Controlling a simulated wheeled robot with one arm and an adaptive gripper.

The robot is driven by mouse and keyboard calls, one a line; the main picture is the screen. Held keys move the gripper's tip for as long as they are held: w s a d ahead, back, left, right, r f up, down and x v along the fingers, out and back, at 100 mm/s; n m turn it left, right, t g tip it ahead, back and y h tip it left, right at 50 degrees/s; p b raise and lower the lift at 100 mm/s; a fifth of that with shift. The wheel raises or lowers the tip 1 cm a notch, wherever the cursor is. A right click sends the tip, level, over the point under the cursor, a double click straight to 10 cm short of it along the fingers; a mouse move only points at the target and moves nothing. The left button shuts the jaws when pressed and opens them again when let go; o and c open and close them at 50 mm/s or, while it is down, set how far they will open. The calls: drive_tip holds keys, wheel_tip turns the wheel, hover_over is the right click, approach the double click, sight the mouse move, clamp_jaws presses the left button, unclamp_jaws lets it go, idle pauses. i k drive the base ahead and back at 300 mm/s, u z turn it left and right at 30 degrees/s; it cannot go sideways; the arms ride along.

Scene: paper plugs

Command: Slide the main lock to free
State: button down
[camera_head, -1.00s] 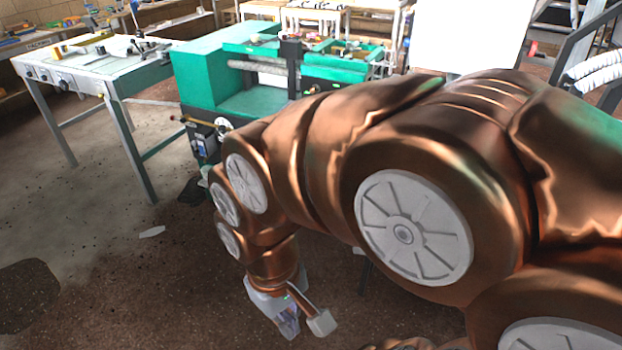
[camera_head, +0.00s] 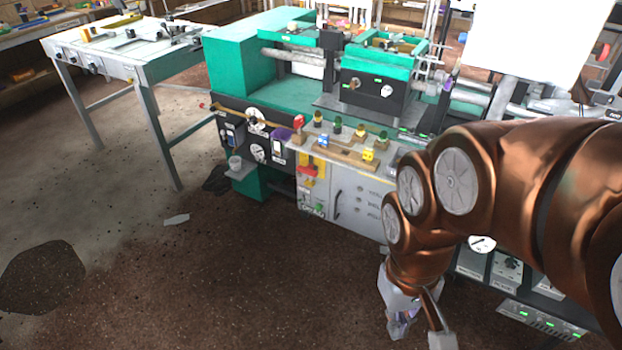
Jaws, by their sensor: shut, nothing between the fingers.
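A green machine has a grey control cabinet (camera_head: 352,190) at its front. On the cabinet's left face, a red part on a yellow plate (camera_head: 311,166) looks like a switch or lock. I cannot tell for sure whether it is the main lock, or which position it is in. My gripper (camera_head: 401,328) hangs fingers down over the brown floor, right of and nearer than the red and yellow part, well apart from it. It is shut and empty.
Small coloured knobs and blocks (camera_head: 367,155) stand on the cabinet's top ledge. A white workbench (camera_head: 120,50) stands at the back left.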

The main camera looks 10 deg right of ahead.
sight(309, 183)
drive_tip(key=u, duration=1.45)
drive_tip(key=i, duration=0.4)
drive_tip(key=u, duration=0.1)
